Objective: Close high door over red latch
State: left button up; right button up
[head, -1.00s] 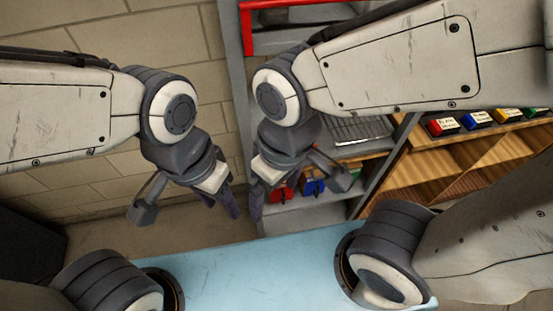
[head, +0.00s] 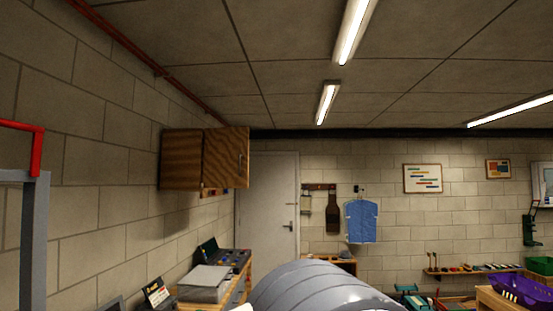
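A wooden wall cabinet (head: 181,160) hangs high on the left wall in the head view. I cannot make out a red latch for certain. Neither of my grippers is in view.
A grey post with a red bar (head: 38,128) stands at the left edge. A bench with a grey box (head: 205,282) and dark cases runs below the cabinet. A closed pale door (head: 267,207) is on the far wall. Purple bins (head: 523,290) sit lower right.

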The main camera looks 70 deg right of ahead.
aim_at(226, 162)
jog(key=z, duration=2.15)
jog(key=i, duration=1.75)
jog(key=u, duration=0.85)
jog(key=i, duration=0.75)
jog(key=u, duration=0.6)
